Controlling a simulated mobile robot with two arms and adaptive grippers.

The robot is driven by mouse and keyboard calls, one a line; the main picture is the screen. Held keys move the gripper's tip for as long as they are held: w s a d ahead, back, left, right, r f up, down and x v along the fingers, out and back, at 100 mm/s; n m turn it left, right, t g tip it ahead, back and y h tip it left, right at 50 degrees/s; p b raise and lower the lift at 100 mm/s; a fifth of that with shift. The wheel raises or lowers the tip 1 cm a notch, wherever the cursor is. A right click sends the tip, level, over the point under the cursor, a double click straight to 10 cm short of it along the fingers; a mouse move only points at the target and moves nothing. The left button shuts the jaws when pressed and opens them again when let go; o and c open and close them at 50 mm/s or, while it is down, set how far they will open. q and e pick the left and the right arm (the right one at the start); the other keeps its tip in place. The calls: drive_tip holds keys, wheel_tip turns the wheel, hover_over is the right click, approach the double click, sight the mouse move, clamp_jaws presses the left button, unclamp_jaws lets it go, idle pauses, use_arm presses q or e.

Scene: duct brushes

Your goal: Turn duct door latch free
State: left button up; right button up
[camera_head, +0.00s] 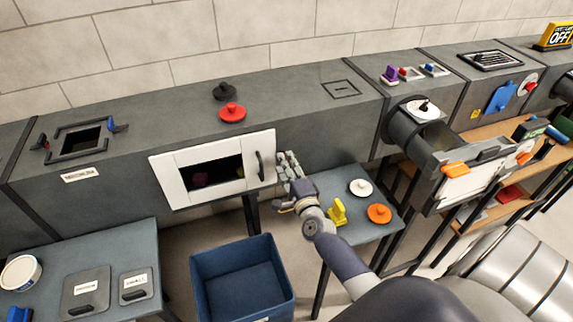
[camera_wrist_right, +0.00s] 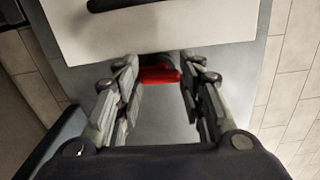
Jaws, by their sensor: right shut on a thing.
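The white duct door (camera_head: 166,181) is on the front of the grey duct, with a dark window and a black handle (camera_head: 259,165). Its white panel (camera_wrist_right: 150,35) also fills the top of the right wrist view. My right gripper (camera_head: 284,163) is at the door's right edge. In the right wrist view, the red latch (camera_wrist_right: 160,75) lies between the fingertips of the gripper (camera_wrist_right: 157,82), just beyond the panel's edge. The gripper is shut on the latch. In the head view the latch is hidden behind the fingers. My left gripper is not in view.
A blue bin (camera_head: 241,278) stands on the floor below the door. A small table (camera_head: 337,181) with a yellow object (camera_head: 337,212), a white disc (camera_head: 360,187) and an orange disc (camera_head: 379,213) is close to my right arm. Red (camera_head: 232,112) and black (camera_head: 226,91) knobs sit on the duct.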

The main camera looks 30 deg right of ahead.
drive_tip(key=shift+n, duration=0.6)
drive_tip(key=o, duration=1.1)
drive_tip(key=v, duration=1.2)
drive_tip(key=shift+f, duration=0.1)
